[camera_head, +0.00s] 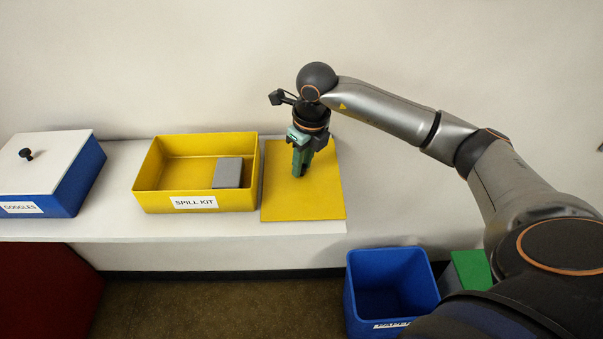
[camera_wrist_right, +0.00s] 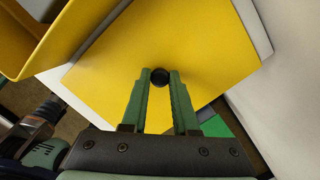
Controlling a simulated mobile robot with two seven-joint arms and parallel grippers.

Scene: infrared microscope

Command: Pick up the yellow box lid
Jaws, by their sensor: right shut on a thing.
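The yellow box lid (camera_head: 320,195) is a flat yellow panel lying on the white shelf, just right of the open yellow box labelled SPILL KIT (camera_head: 195,201). My right gripper (camera_head: 298,173) points down over the middle of the lid. In the right wrist view the lid (camera_wrist_right: 207,55) fills most of the picture, and its dark round knob (camera_wrist_right: 160,77) sits between the green fingertips of my right gripper (camera_wrist_right: 160,80), which is shut on it. The fingers hide the knob in the head view.
A grey block (camera_head: 228,173) lies inside the yellow box. A blue GOGGLES box (camera_head: 80,180) with a white lid (camera_head: 50,160) stands at the left of the shelf. Below the shelf's right end are a blue bin (camera_head: 388,285) and a green-topped thing (camera_head: 470,269).

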